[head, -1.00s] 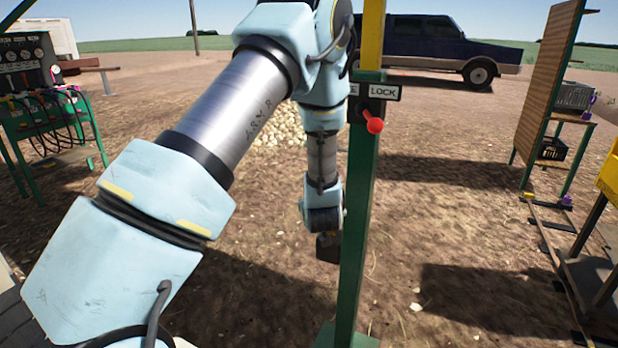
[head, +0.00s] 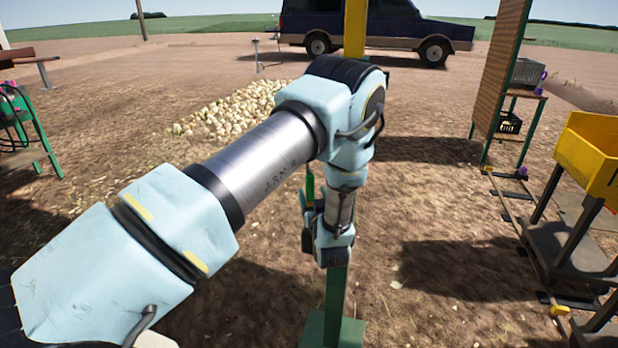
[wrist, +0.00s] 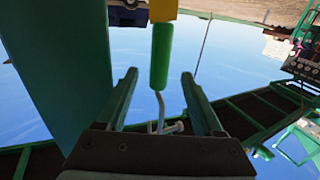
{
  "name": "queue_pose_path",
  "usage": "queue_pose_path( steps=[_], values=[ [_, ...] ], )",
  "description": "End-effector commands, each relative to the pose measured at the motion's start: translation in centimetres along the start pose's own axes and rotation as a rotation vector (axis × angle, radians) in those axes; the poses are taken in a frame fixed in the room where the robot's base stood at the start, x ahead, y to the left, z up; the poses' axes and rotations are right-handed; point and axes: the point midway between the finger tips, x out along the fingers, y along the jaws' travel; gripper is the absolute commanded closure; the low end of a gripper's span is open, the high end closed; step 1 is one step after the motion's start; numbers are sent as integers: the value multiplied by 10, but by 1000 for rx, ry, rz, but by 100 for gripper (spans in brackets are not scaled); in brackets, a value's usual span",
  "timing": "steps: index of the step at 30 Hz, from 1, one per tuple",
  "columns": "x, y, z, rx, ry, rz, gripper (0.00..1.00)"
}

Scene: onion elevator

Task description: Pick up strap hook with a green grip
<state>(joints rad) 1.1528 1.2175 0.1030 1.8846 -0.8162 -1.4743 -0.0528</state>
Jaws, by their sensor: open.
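The strap hook shows in the wrist view as a bright green grip (wrist: 161,55) with a bent metal hook at its lower end in the picture. My gripper (wrist: 158,76) is open. Its two green fingers stand left and right of the strap hook, with gaps on both sides. The hook end lies between the fingers in the picture; I cannot tell its depth. A yellow part adjoins the grip's other end. In the head view, a small green piece shows left of my wrist; I cannot tell whether it is the grip or a finger.
A green post (head: 336,290) stands behind my arm, its yellow top (head: 355,28) showing above. A wide green surface (wrist: 60,60) fills the wrist view's left side. A yellow bin (head: 590,150) on a frame stands right. A pile of onions (head: 235,110) lies behind on open dirt.

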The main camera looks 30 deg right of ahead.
Motion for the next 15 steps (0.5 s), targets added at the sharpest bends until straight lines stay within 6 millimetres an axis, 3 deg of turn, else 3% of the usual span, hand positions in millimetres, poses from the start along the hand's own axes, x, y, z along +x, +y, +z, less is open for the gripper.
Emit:
queue_pose_path(
  steps=[15],
  values=[
    [60,0,-8,0,-1,0,31]
  ],
)
